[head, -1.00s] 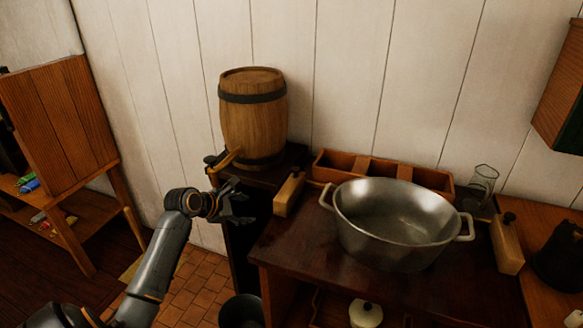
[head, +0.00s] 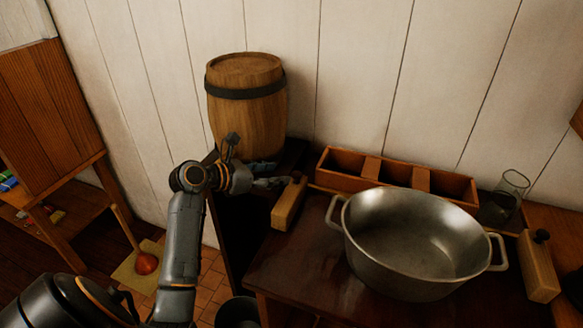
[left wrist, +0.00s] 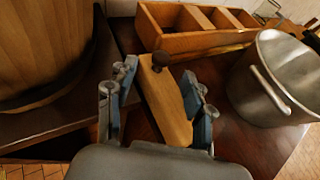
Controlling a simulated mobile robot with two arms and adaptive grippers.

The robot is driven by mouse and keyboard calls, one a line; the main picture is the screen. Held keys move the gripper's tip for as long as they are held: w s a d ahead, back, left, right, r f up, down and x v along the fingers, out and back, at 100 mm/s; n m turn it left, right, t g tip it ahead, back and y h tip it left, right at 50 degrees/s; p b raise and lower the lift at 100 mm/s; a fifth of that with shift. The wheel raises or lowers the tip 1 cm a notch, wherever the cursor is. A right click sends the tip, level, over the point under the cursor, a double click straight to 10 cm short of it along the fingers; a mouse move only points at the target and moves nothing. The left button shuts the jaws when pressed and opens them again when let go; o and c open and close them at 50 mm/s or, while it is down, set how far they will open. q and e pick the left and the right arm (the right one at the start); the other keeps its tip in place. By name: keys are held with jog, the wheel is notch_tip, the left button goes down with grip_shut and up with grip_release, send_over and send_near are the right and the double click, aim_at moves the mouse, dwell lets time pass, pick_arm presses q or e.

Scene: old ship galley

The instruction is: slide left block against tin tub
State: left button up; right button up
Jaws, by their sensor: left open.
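The left block (head: 288,205) is a pale wooden block with a dark knob, standing on the dark tabletop left of the tin tub, with a gap to it. The tin tub (head: 413,262) is a wide grey metal pot with two handles; it also shows at the right of the left wrist view (left wrist: 270,88). My left gripper (head: 272,183) is open at the block's left side in the head view. In the left wrist view the block (left wrist: 166,105) lies between its spread fingers (left wrist: 158,95); contact is not clear. My right gripper is not in view.
A wooden divided box (head: 345,183) stands behind the tub. A barrel (head: 245,115) stands at the back left, near my left arm. A second block (head: 539,268) and a glass jar (head: 512,186) stand right of the tub. Bare tabletop (head: 305,255) lies between left block and tub.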

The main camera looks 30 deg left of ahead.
aim_at(294, 173)
pick_arm(q)
jog(key=x, duration=0.5)
jog(key=shift+d+r, duration=0.1)
jog(key=shift+d, duration=0.15)
jog(key=shift+w+f, duration=0.2)
jog(key=shift+w, duration=0.05)
jog(key=shift+w+d+f, duration=0.1)
jog(key=shift+w, duration=0.05)
jog(key=shift+c, duration=0.2)
jog(key=c, duration=0.7)
grip_shut()
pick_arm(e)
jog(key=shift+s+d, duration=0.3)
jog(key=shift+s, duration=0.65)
